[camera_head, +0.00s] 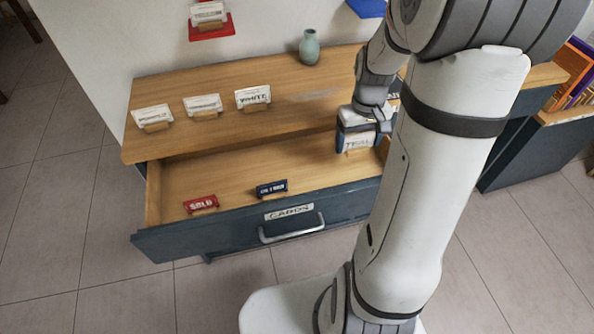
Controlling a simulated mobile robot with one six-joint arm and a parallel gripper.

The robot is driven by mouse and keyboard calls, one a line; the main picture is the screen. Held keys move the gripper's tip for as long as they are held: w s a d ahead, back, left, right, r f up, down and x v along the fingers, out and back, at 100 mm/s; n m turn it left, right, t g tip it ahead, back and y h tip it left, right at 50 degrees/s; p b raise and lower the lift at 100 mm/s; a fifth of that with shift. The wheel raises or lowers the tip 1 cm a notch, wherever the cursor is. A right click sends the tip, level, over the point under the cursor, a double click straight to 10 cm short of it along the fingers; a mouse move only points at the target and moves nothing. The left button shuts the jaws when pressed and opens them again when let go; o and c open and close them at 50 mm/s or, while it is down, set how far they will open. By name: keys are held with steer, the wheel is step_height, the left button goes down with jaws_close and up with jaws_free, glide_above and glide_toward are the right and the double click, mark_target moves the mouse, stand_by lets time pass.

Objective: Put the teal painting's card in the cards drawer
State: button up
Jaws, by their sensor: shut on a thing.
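The drawer labelled CARDS (352,203) is pulled open below the wooden cabinet top. A red SOLD card (201,203) and a dark blue card (271,188) stand inside it toward the front left. My gripper (357,140) is over the right part of the open drawer. It is shut on a white card whose lettering appears to read TEAL (357,143), with a small wooden foot below it. I cannot tell whether this card touches the drawer floor. My arm hides part of the drawer's right end.
Three white cards stand on the cabinet top (300,105), one of them reading WHITE (253,96). A green vase (309,47) stands at the back. A red wall shelf (212,31) holds another card. A blue shelf (367,7) is above. The drawer's middle is clear.

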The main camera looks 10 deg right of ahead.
step_height(320, 180, down, 10)
steer(key=shift+a+r+b, duration=0.1)
steer(key=shift+b, duration=0.9)
steer(key=shift+f, duration=0.3)
steer(key=o, duration=0.9)
steer(key=shift+r, duration=0.1)
